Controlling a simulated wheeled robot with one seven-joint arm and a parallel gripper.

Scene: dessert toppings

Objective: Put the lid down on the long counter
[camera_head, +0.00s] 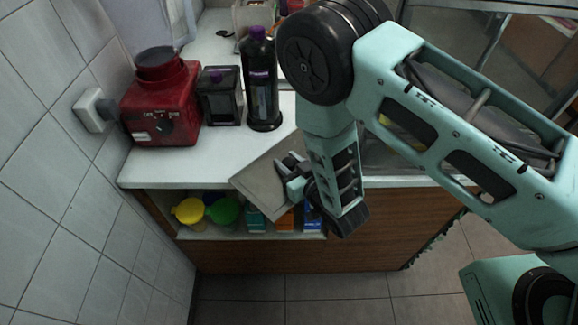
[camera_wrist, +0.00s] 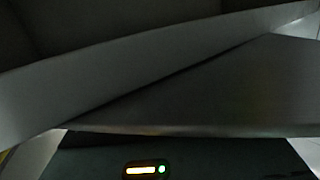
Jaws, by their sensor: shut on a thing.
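A flat grey square lid (camera_head: 262,180) is held tilted in front of the long counter's edge, with its upper part overlapping the white counter top (camera_head: 175,167) in the head view. My gripper (camera_head: 292,180) is shut on the lid at its right side. In the dark wrist view, a broad flat surface, likely the lid (camera_wrist: 215,95), fills much of the picture. I cannot tell whether the lid touches the counter. My arm hides part of the counter on the right.
On the counter stand a red appliance (camera_head: 162,100), a dark square container (camera_head: 221,97) and a tall dark bottle (camera_head: 261,82) with a purple cap. A shelf below holds yellow (camera_head: 188,212) and green (camera_head: 224,211) items. The counter's front left is clear. A tiled wall (camera_head: 60,170) bounds the left.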

